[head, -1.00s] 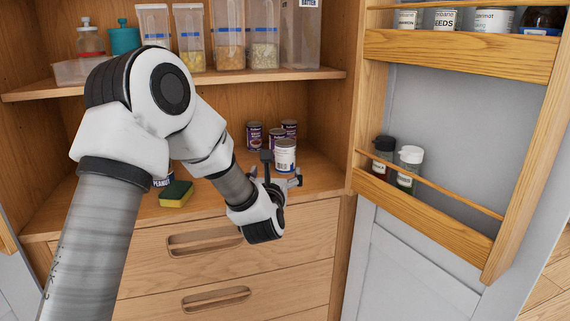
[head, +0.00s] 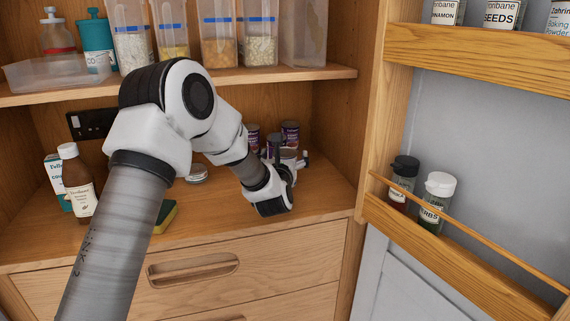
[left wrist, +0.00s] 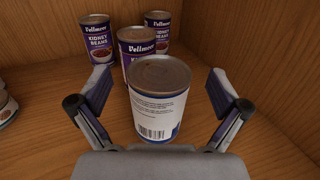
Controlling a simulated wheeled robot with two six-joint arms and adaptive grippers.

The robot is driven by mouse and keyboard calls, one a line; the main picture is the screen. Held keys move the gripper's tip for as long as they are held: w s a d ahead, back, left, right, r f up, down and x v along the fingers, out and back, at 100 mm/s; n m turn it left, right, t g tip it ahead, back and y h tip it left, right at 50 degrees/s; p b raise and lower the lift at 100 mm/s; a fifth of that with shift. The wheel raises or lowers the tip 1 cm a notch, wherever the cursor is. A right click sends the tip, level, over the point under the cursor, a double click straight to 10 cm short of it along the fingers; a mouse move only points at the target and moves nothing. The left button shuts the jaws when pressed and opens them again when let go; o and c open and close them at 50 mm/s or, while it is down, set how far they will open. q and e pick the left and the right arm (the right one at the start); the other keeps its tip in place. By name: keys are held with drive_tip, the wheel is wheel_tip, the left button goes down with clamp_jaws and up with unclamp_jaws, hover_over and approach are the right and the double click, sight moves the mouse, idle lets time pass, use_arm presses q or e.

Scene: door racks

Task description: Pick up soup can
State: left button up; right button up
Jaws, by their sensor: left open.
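A can with a white label and barcode (left wrist: 158,112), blue at its lower edge, stands upright on the lower shelf; its contents name is turned away. It also shows partly in the head view (head: 288,154). My left gripper (head: 289,158) is open around it, one finger on each side with gaps, as the left wrist view (left wrist: 160,95) shows. My arm and gripper hide part of the can in the head view. My right gripper is not in view.
Several purple kidney beans cans (left wrist: 96,40) stand close behind the white can. A brown bottle (head: 76,183) and a sponge (head: 166,215) are to the left. The door rack (head: 450,240) with spice jars is to the right. The cupboard's right wall is near.

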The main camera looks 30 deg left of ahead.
use_arm(q)
drive_tip(key=shift+x, duration=1.15)
drive_tip(key=shift+s, duration=0.2)
drive_tip(key=shift+c, duration=0.3)
drive_tip(key=c, duration=1.5)
drive_tip(key=shift+w, duration=0.1)
